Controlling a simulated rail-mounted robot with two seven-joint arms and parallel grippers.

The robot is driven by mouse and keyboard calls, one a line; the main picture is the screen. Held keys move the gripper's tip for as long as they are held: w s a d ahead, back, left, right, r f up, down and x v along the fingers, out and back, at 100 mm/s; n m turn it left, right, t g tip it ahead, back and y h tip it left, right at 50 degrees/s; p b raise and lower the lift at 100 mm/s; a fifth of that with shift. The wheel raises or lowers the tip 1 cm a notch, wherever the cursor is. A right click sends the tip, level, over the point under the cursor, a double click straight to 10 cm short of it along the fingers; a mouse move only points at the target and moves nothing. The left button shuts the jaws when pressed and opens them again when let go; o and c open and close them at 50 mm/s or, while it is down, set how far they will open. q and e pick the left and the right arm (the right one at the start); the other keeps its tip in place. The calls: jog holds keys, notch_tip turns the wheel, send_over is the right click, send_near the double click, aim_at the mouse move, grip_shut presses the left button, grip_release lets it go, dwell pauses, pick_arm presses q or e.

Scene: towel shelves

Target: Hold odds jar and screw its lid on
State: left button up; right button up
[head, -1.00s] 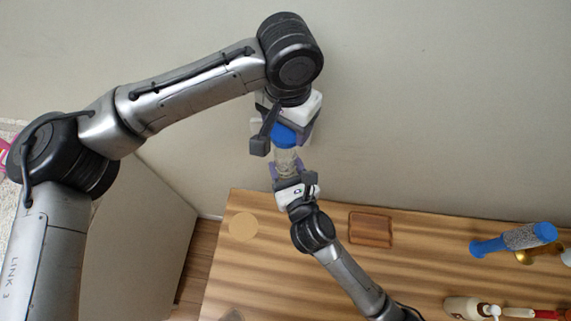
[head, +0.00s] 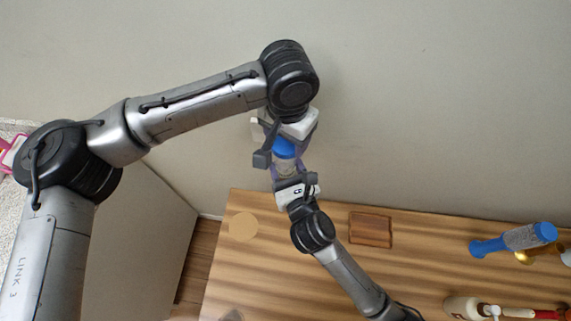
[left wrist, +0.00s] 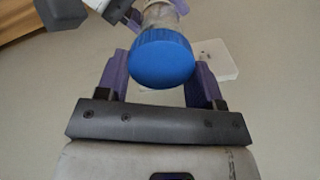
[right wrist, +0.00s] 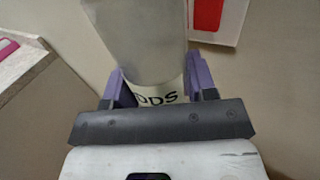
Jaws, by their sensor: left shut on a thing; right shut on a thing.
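The odds jar (head: 287,168) is held up off the wooden table by my right gripper (head: 295,185). In the right wrist view, my right gripper's purple fingers are around its clear body (right wrist: 140,45), at a pale label with dark letters reading "DDS". The blue lid (head: 285,148) is at the jar's upper end in the head view. My left gripper (head: 284,153) comes from above and is shut on it. In the left wrist view, the ribbed lid (left wrist: 161,60) sits between purple fingers, in line with the jar (left wrist: 160,16) behind it. The thread is hidden.
On the striped wooden table (head: 270,270) lie a round tan disc (head: 243,227) and a brown wooden block (head: 370,229). A blue-and-grey bottle (head: 515,240) and a white bottle (head: 467,308) are at the right. The plain wall is close behind both grippers.

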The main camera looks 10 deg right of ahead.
aim_at(285, 165)
pick_arm(q)
jog(key=shift+f, duration=0.2)
dwell(0.7)
jog(key=shift+f, duration=0.7)
jog(key=shift+f, duration=0.55)
jog(key=m, duration=0.5)
jog(key=shift+s+d+m, duration=0.1)
jog(key=shift+s+m, duration=0.1)
jog(key=shift+m, duration=0.1)
jog(key=m, duration=0.4)
jog(key=shift+s, duration=0.1)
jog(key=m, duration=0.5)
jog(key=shift+s+m, duration=0.1)
jog(key=shift+m, duration=0.3)
jog(key=m, duration=0.4)
jog(key=shift+s, duration=0.1)
